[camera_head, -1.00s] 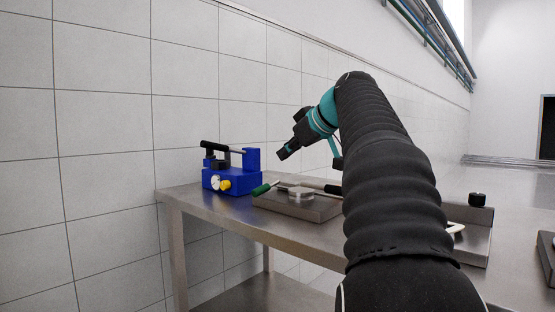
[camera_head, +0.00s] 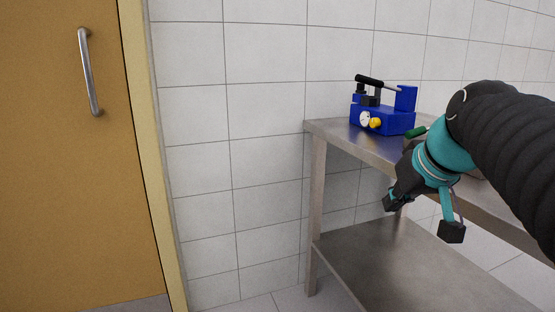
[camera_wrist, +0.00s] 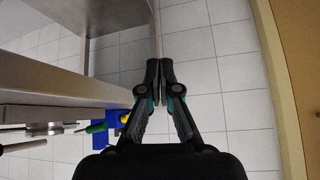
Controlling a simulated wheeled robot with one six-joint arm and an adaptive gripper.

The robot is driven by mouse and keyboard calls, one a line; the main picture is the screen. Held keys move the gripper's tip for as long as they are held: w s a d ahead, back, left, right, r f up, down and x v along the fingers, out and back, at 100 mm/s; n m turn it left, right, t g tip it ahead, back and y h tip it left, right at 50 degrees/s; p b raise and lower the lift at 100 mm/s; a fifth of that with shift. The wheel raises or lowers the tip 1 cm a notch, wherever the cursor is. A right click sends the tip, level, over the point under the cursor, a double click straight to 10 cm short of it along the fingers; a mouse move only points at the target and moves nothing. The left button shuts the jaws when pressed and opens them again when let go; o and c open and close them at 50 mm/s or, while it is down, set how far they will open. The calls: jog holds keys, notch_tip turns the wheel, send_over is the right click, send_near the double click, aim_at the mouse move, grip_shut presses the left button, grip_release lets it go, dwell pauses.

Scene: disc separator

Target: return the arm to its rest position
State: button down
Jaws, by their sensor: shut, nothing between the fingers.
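My gripper (camera_head: 391,203) hangs below the black-sleeved arm at the right of the head view, in front of the steel table's near edge. In the wrist view my gripper (camera_wrist: 160,64) has its two fingers together with nothing between them. The blue device (camera_head: 382,118) with a black lever, a white dial and a yellow knob stands on the table's left end, behind and above the gripper. It also shows in part in the wrist view (camera_wrist: 113,128), beside the left finger.
The steel table (camera_head: 340,131) has a lower shelf (camera_head: 375,262). A green-handled tool (camera_head: 416,132) lies on it, partly hidden by my arm. A brown door (camera_head: 60,150) with a metal handle is at the left. The floor between door and table is clear.

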jog(key=s+a+f+g, duration=0.1)
jog(key=s+a+f, duration=0.1)
jog(key=s+f, duration=0.5)
jog(key=s+a+f+m+h+p, duration=0.1)
jog(key=s+a+f, duration=0.1)
jog(key=s+f, duration=0.5)
notch_tip(320, 180, down, 4)
jog(key=shift+s+a+r+g, duration=0.15)
jog(key=shift+s+a+g, duration=0.15)
jog(key=shift+a+g, duration=0.1)
dwell(0.7)
